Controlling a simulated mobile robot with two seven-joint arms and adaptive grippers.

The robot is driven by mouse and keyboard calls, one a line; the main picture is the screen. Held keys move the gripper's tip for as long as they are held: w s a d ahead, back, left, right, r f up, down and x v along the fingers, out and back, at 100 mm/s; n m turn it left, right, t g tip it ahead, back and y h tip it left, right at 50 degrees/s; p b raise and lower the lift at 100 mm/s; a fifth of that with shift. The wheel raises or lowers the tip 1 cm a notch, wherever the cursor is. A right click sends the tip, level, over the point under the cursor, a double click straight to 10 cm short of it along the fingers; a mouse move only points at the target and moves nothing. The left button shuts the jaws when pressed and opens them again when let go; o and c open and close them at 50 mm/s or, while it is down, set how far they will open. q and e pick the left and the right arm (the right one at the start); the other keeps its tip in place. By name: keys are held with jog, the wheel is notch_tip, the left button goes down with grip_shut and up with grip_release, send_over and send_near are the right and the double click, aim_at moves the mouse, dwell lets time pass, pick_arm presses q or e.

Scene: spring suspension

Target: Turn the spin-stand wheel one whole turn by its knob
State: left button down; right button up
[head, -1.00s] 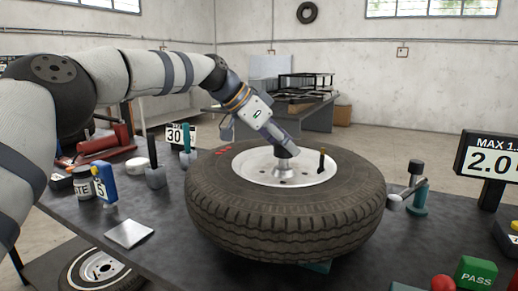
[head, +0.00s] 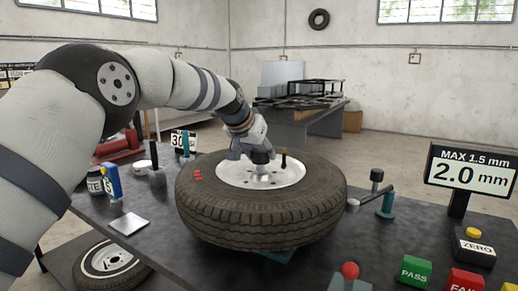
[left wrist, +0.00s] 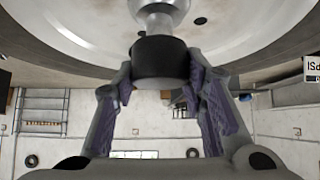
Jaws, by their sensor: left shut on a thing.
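The spin-stand wheel (head: 330,205), a dark tyre on a white rim (head: 297,176), lies flat on the bench in the head view. A short black post, which looks like the knob (head: 283,160), stands up from the rim, right of the hub (head: 262,170). My left gripper (head: 261,157) is above the hub, left of that post. In the left wrist view my left gripper (left wrist: 160,82) is shut on a black cylindrical cap (left wrist: 160,58) on a silver stem. Three red marks (head: 197,175) show on the tyre's left side. My right gripper is out of view.
A display reading 2.0 mm (head: 472,172) stands right. A teal post with an arm (head: 386,205) stands close to the tyre's right. Green PASS (head: 415,271) and red buttons are at front right. A blue tool (head: 112,182) and silver plate (head: 129,224) lie left.

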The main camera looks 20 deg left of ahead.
pick_arm(q)
jog(key=shift+d+f+n+y, duration=0.1)
jog(key=shift+n+y, duration=0.6)
jog(key=shift+n, duration=0.3)
jog(key=shift+w+f+n+y, duration=0.1)
jog(key=shift+f+n+y, duration=0.15)
jog(key=shift+n+y, duration=0.5)
jog(key=shift+f+n+g+y+b, duration=0.1)
jog(key=shift+n+g+y+b, duration=0.3)
jog(key=shift+n+y+b, duration=0.6)
jog(key=shift+n, duration=0.85)
jog(key=shift+r+g+y+b, duration=0.2)
jog(key=shift+g+y+b, duration=0.1)
jog(key=shift+y+b, duration=0.05)
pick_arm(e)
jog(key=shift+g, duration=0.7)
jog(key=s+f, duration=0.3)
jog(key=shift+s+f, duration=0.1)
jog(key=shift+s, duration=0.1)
pick_arm(q)
jog(key=shift+r+n, duration=0.1)
jog(key=shift+n, duration=0.2)
jog(key=c, duration=1)
grip_release()
